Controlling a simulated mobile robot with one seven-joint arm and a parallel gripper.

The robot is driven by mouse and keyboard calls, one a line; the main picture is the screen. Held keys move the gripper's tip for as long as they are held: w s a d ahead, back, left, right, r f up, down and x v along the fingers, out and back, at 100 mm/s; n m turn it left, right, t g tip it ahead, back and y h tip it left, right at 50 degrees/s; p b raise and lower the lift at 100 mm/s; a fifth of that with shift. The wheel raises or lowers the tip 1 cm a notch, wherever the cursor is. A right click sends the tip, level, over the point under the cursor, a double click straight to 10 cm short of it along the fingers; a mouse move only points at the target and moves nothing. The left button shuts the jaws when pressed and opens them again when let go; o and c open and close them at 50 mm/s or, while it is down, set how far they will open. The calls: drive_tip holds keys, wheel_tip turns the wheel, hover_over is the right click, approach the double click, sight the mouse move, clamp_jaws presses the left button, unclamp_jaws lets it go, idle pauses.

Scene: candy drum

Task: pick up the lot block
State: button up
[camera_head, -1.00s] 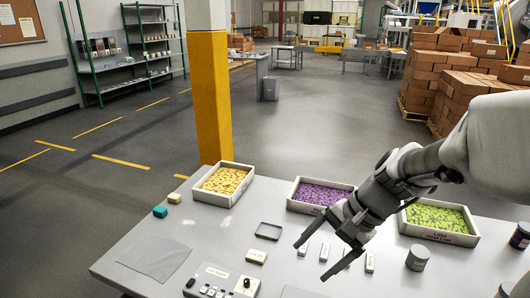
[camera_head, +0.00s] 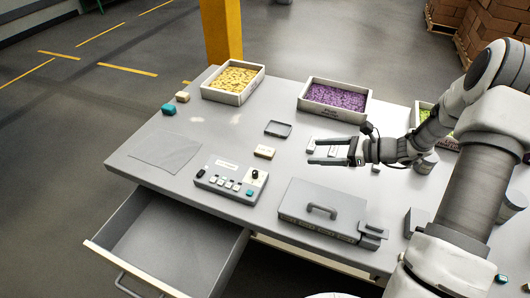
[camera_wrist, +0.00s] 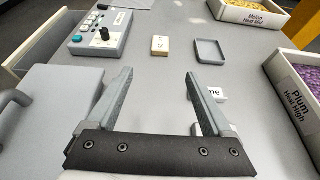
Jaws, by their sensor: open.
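A small beige block with dark lettering (camera_head: 264,152), likely the lot block, lies flat on the grey table between the control box and the small dark tray. It also shows in the wrist view (camera_wrist: 159,46), ahead of the fingers and roughly centred between them; its lettering is too small to read. My gripper (camera_head: 311,151) is open and empty, its fingers pointing left toward the block, with a gap between. In the wrist view my gripper (camera_wrist: 160,75) has both fingers spread. Another beige block (camera_head: 183,97) sits beside a teal block (camera_head: 168,109) at the far left.
The control box (camera_head: 231,181) with knobs stands near the block. The small dark tray (camera_head: 278,129) is just behind it. White label blocks (camera_wrist: 217,93) lie by my right finger. A handled grey case (camera_head: 322,211) lies in front. Candy bins (camera_head: 334,112) line the back. A drawer (camera_head: 170,245) stands open.

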drive_tip(key=b, duration=0.1)
approach(266, 150)
drive_tip(key=x, duration=0.2)
drive_tip(key=shift+s+a+f, duration=0.1)
drive_tip(key=shift+a+f, duration=0.25)
drive_tip(key=shift+b+x, duration=0.35)
drive_tip(key=shift+x, duration=2.4)
drive_tip(key=shift+r, duration=0.25)
clamp_jaws()
